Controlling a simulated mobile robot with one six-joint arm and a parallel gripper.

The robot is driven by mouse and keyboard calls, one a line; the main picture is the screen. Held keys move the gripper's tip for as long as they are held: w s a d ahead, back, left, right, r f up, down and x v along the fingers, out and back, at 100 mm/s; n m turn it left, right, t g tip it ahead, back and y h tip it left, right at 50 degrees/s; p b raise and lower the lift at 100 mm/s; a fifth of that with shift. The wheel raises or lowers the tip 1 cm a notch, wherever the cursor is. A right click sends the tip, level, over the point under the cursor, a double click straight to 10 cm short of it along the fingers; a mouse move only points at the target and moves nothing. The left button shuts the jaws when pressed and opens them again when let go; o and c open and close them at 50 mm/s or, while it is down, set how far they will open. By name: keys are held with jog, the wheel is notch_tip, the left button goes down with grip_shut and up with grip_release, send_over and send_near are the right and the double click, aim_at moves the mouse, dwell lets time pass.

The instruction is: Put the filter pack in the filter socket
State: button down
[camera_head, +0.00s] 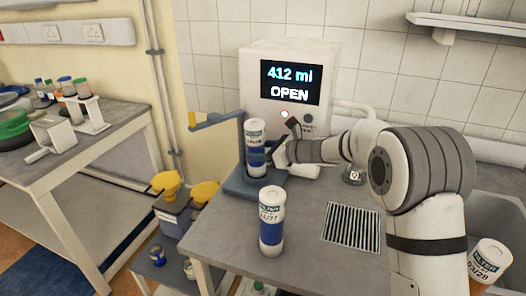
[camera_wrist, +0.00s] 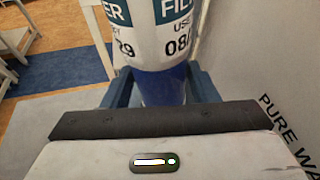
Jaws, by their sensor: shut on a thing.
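A white filter pack (camera_head: 255,132) with a blue lower band stands upright at the blue-grey filter socket (camera_head: 240,186), in front of the white machine. My gripper (camera_head: 268,155) reaches in from the right and is shut on this pack at its lower part. In the wrist view the pack (camera_wrist: 160,40) rises straight ahead of my gripper (camera_wrist: 162,98), with its printed label facing me and its top out of frame. Its lower end is hidden by the gripper there, so I cannot tell whether it rests fully in the socket.
The machine's screen (camera_head: 290,82) reads "412 ml OPEN". A lever (camera_head: 215,120) sticks out left of the socket. A second filter pack (camera_head: 271,222) stands on the front of the bench, and another (camera_head: 488,264) at the right edge. A drain grille (camera_head: 351,227) lies between them.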

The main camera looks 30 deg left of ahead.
jog(key=shift+d+f+b, duration=0.15)
jog(key=shift+f+b, duration=0.15)
jog(key=shift+f, duration=1.35)
jog(key=c, duration=0.9)
grip_release()
jog(key=shift+h, duration=0.3)
jog(key=shift+o, duration=0.8)
jog(key=shift+w+a+f, duration=0.25)
jog(key=shift+w+a, duration=0.05)
jog(key=shift+w, duration=0.05)
jog(key=shift+o, duration=1.4)
jog(key=shift+s+d+r, duration=0.1)
jog(key=shift+r, duration=0.25)
